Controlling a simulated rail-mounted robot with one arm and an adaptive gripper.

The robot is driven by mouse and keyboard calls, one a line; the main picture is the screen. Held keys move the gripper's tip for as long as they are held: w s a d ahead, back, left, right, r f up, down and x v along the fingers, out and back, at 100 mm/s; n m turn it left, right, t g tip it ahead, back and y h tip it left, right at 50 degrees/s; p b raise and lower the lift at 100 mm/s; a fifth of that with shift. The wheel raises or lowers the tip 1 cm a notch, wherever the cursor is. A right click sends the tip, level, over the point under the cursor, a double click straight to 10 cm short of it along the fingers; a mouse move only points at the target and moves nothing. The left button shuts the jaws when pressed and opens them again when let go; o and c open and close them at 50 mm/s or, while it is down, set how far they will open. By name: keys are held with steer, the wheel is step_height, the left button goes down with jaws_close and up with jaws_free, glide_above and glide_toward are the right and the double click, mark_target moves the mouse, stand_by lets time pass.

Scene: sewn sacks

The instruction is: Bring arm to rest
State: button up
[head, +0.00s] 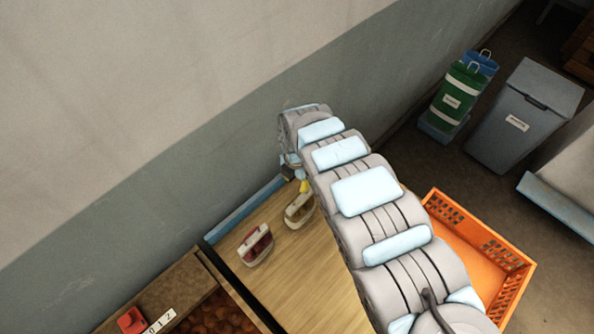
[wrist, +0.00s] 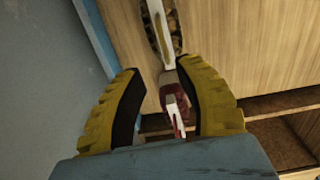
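My gripper (wrist: 162,70) shows in the wrist view with its two yellow, black-lined fingers spread apart and nothing clasped between them. In the head view my arm reaches over the wooden tabletop (head: 291,272), and a bit of yellow finger shows beside its far end; most of the gripper is hidden there. A small pale carrier with red contents (head: 257,246) stands on the tabletop. A second carrier with darker contents (head: 300,212) stands closer to my gripper. In the wrist view the red one (wrist: 175,98) appears below and between the fingers.
A grey wall (head: 130,190) runs close along the table's far side, with a blue edge strip (head: 245,208) between. An orange crate (head: 478,243) stands right of my arm. Green (head: 455,100) and grey (head: 522,115) bins stand beyond. A compartment of brown round items (head: 215,318) is at lower left.

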steer(key=shift+r+p, duration=1.15)
steer(key=shift+r, duration=0.95)
steer(key=shift+w+a, duration=0.1)
steer(key=shift+a, duration=0.05)
